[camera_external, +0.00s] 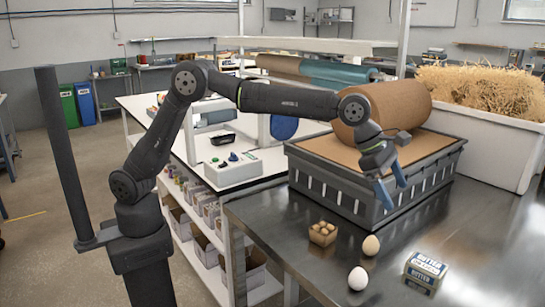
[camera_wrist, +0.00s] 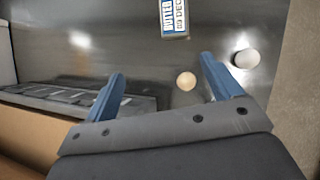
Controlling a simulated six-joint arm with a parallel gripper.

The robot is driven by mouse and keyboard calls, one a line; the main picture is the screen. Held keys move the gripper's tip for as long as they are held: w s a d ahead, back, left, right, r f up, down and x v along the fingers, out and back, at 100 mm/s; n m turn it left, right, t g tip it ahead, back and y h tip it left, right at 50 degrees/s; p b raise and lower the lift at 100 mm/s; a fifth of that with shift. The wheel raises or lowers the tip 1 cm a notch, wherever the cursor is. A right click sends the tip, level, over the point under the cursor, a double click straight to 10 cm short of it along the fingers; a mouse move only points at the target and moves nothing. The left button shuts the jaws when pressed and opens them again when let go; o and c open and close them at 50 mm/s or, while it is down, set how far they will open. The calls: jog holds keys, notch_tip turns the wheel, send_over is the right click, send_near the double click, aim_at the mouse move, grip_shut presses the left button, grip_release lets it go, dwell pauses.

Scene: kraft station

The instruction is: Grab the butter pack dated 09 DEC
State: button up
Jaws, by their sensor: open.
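The butter pack (camera_external: 426,270) is a small box with white and blue lettering, lying on the steel table at the front right. In the wrist view the butter pack (camera_wrist: 174,17) is at the top edge, partly cut off. Its label shows "DEC", but the day number is too small to read surely. My gripper (camera_external: 392,188) has blue fingers, open and empty, pointing down by the front right side of the dark crate. In the wrist view my gripper (camera_wrist: 163,69) has its fingers wide apart, with the pack beyond them and apart from them.
A tan egg (camera_external: 371,245) and a white egg (camera_external: 358,278) lie left of the pack. The dark crate (camera_external: 345,190) bears a brown paper roll (camera_external: 385,108). The table right of the crate is clear.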

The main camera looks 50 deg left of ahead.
jog(key=s+d+f, duration=0.1)
jog(key=s+d, duration=0.1)
jog(key=d, duration=0.1)
send_near(426, 263)
jog(key=x, duration=0.2)
jog(key=shift+w+d+f, duration=0.15)
jog(key=shift+d+f, duration=0.05)
jog(key=shift+f, duration=0.15)
jog(key=shift+x, duration=3)
jog(key=c, duration=1.2)
